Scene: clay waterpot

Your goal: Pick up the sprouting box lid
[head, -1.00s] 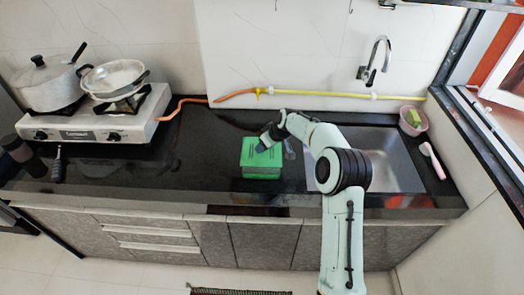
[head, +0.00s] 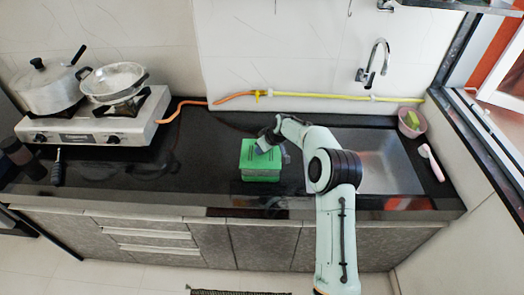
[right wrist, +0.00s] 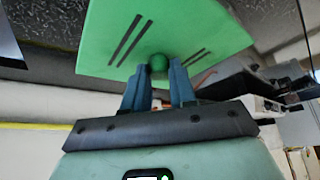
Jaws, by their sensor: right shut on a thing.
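The green sprouting box (head: 262,174) stands on the dark counter left of the sink. Its flat green lid (head: 247,152) is over the box top; I cannot tell whether there is a gap between them. In the right wrist view the lid (right wrist: 112,38) shows dark slots and a round green knob (right wrist: 158,61). My right gripper (head: 265,146) is at the lid's top. In the wrist view its two fingers (right wrist: 158,72) are shut on the knob, one on each side. My left gripper is not in view.
A stove (head: 95,125) with a pot and a pan stands at the left. A sink (head: 380,165) lies right of the box, partly behind my right arm. A yellow and orange hose (head: 330,95) runs along the wall. Counter left of the box is clear.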

